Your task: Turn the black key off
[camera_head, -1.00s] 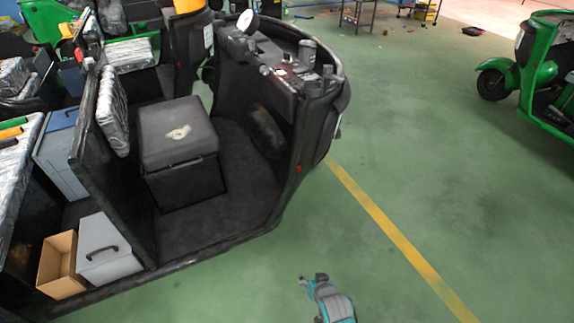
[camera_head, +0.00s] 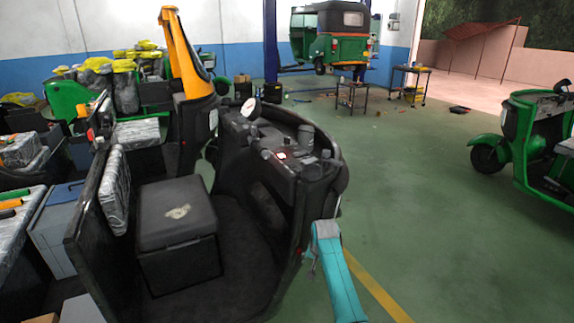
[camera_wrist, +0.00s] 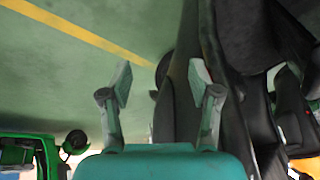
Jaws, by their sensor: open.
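A black open rickshaw front (camera_head: 262,185) stands in the middle of the head view. The black key is too small to make out. My gripper shows in the wrist view (camera_wrist: 160,85) with its two fingers apart and nothing between them. In the head view my teal arm is beside the rickshaw's right side, below the dashboard; the fingers are hard to see there. The wrist view shows the rickshaw's dark side close to the right finger.
A black box seat (camera_head: 177,215) stands inside the rickshaw. A green vehicle (camera_head: 535,140) is at the far right, and a raised green rickshaw (camera_head: 332,38) is at the back. The green floor (camera_head: 420,190) to the right is clear, with a yellow line (camera_head: 375,290).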

